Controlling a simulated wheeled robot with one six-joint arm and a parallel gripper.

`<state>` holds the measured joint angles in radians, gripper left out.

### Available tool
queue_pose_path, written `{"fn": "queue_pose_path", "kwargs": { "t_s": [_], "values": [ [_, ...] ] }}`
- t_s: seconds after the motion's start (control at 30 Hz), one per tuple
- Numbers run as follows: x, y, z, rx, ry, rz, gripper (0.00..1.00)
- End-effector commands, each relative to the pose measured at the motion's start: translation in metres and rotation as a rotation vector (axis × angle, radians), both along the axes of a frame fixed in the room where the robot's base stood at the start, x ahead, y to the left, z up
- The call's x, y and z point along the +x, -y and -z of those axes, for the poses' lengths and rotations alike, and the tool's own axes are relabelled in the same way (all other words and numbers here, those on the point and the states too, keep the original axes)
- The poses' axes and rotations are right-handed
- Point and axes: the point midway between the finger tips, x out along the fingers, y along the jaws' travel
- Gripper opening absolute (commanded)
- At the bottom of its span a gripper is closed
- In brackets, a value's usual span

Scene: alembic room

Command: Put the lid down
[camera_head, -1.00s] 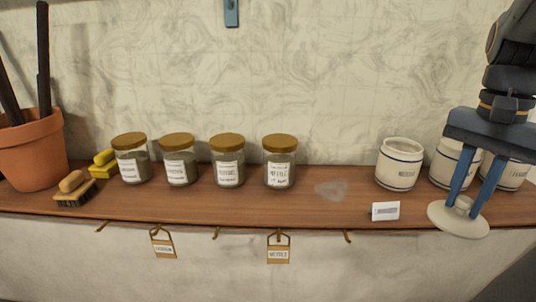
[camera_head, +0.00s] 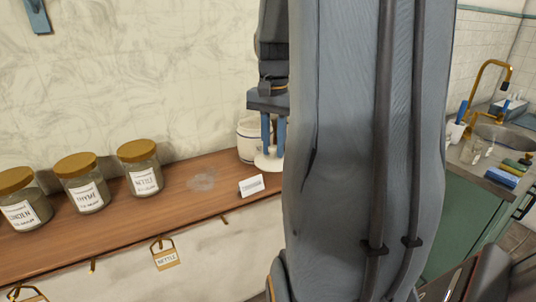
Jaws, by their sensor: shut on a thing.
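My gripper (camera_head: 273,137) is shut on the knob of a round cream lid (camera_head: 268,161). The lid is held roughly level at the front of a white crock (camera_head: 247,140) on the wooden shelf (camera_head: 180,215). I cannot tell whether the lid touches anything. My own arm fills the middle of the view and hides the right part of the lid and whatever stands on the shelf beyond it.
Labelled glass jars with gold lids (camera_head: 139,168) stand on the shelf at left. A white card (camera_head: 251,185) stands near the shelf edge, close to the lid. A pale smudge (camera_head: 201,182) marks otherwise bare shelf. A sink counter (camera_head: 490,170) is at right.

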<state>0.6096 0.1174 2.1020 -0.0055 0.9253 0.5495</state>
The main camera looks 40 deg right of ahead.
Motion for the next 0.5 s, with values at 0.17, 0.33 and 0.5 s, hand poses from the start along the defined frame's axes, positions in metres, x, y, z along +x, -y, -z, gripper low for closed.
{"fn": "queue_pose_path", "kwargs": {
  "t_s": [0.17,0.33,0.5],
  "values": [
    [-0.002,-0.001,0.027,0.003,-0.005,-0.001,0.00],
    [0.003,0.001,0.032,0.001,-0.001,0.000,0.00],
    [0.003,0.001,0.033,0.000,0.000,0.001,0.00]
  ]
}}
